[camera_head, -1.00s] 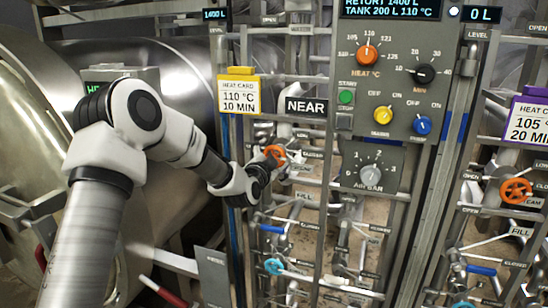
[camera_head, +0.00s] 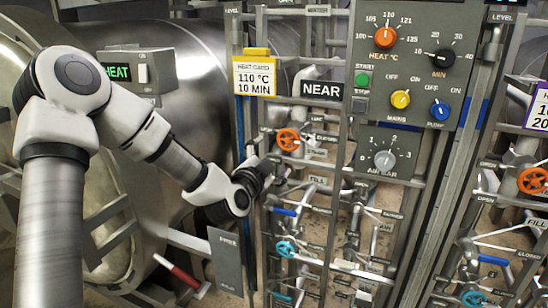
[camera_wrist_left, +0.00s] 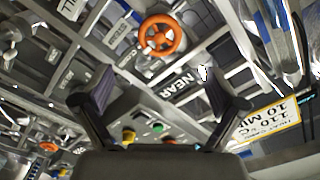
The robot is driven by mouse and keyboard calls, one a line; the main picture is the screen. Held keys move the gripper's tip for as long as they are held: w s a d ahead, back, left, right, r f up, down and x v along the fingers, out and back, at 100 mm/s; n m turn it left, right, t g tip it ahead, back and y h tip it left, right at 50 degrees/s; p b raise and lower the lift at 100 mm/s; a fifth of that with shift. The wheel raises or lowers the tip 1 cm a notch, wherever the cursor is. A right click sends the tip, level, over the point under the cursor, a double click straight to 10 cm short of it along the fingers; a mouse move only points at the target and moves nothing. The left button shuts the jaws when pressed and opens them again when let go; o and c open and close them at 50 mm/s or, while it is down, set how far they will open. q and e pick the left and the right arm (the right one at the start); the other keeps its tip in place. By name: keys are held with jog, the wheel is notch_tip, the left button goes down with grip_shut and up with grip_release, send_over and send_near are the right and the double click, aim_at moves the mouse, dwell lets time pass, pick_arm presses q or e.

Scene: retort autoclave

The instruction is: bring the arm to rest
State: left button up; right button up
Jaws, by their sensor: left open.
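My left arm comes in from the left in the head view, with the elbow raised and the forearm sloping down to the right. My left gripper (camera_head: 278,177) is in front of the NEAR valve rack, below and slightly left of an orange handwheel (camera_head: 288,139), apart from it. In the left wrist view the two dark fingers (camera_wrist_left: 160,100) are spread wide with nothing between them. The orange handwheel (camera_wrist_left: 160,35) shows there beyond the fingertips. My right gripper is not in view.
A control panel (camera_head: 415,60) with knobs and buttons stands at the right. A yellow-topped heat card (camera_head: 255,75) hangs on the rack. Metal bars, small valve levers and a blue handwheel (camera_head: 286,249) lie close around the gripper. A steel vessel (camera_head: 190,75) stands behind my arm.

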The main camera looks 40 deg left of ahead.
pick_arm(q)
jog(key=s+d+f+m+g+h, duration=0.1)
jog(key=s+d+f+g, duration=0.15)
jog(key=f, duration=0.75)
jog(key=s+d+f+m+g+h, duration=0.1)
jog(key=s+d+f+m+g, duration=0.2)
jog(key=f, duration=0.8)
jog(key=s+d+f+g+h, duration=0.25)
jog(key=d+f, duration=0.25)
jog(key=f, duration=0.5)
jog(key=s+d+f+n+g, duration=0.2)
jog(key=s+f+n+g, duration=0.1)
jog(key=s, duration=0.6)
jog(key=s+d+f+n+g, duration=0.2)
jog(key=s+f, duration=0.4)
jog(key=s, duration=0.3)
jog(key=s+d+f+n+g, duration=0.2)
jog(key=s+f+n+g, duration=0.2)
jog(key=s, duration=0.5)
jog(key=shift+d+f+n, duration=0.25)
jog(key=shift+f+n, duration=0.15)
jog(key=shift+f, duration=0.3)
